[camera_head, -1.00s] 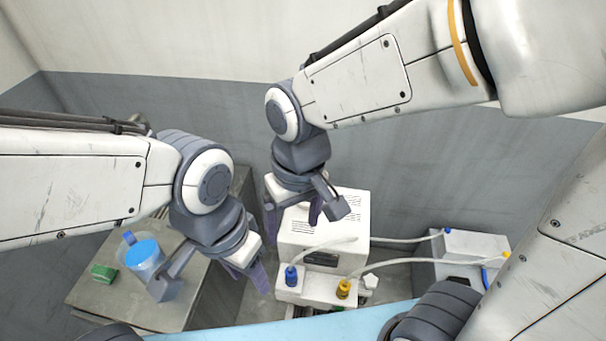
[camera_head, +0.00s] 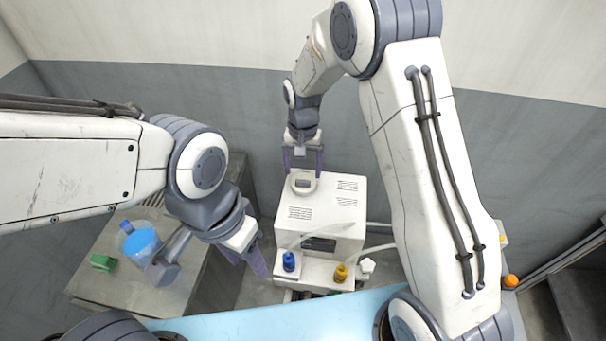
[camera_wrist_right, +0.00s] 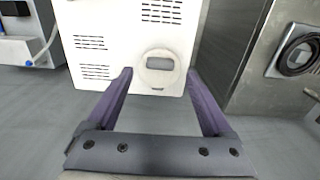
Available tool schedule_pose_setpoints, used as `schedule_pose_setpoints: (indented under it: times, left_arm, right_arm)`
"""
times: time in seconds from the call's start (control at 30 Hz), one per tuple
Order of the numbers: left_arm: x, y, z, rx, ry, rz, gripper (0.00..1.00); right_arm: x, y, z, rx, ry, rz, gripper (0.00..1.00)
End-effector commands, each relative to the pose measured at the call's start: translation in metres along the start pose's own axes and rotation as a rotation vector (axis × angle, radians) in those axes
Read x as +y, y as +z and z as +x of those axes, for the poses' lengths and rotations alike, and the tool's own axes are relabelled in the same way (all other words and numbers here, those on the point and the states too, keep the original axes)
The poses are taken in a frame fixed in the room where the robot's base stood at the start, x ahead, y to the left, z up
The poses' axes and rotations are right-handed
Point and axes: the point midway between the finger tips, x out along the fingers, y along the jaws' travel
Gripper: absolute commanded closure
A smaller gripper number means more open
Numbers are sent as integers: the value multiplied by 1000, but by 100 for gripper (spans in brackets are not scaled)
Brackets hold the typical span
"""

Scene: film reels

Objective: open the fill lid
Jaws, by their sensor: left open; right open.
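The fill lid (camera_head: 303,182) is a round off-white disc with a raised handle on top of the white box-shaped machine (camera_head: 325,217). It looks closed. In the right wrist view the lid (camera_wrist_right: 159,83) shows ahead of my fingers, near the edge of the machine top (camera_wrist_right: 110,40). My right gripper (camera_head: 303,169) is open, just behind and above the lid in the head view; its two purple fingers frame the lid in the wrist view (camera_wrist_right: 160,80). I cannot tell if they touch it. My left gripper (camera_head: 255,258) is open and empty, left of the machine.
A clear jug with blue liquid (camera_head: 141,242) and a green block (camera_head: 103,262) stand on a grey cabinet (camera_head: 120,285) at left. Blue (camera_head: 289,261) and yellow (camera_head: 341,272) connectors with pale hoses sit at the machine's front. A light-blue surface (camera_head: 290,322) lies in the foreground.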

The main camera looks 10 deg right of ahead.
Motion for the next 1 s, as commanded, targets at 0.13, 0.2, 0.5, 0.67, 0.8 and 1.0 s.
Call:
schedule_pose_setpoints:
  times: [0.13, 0.2, 0.5, 0.67, 0.8, 1.0]
  left_arm:
    - [0, 0, -7, 0, 0, -1, 50]
    - [1, 0, -8, 0, 0, -1, 50]
    - [1, 0, -9, 0, 0, -1, 50]
    - [1, 0, -9, 0, 0, -1, 50]
    - [1, 0, -9, 0, 0, -1, 50]
    - [1, 0, -9, 0, 0, -1, 50]
  right_arm:
    - [0, 1, 22, -3, 2, -1, 15]
    - [0, 1, 30, -2, 1, -1, 15]
    - [-1, 0, 39, 1, -1, -2, 15]
    - [-1, 0, 39, 1, -1, -2, 34]
    - [0, 0, 39, 1, -1, -2, 88]
    - [0, 0, 39, 1, -1, -2, 100]
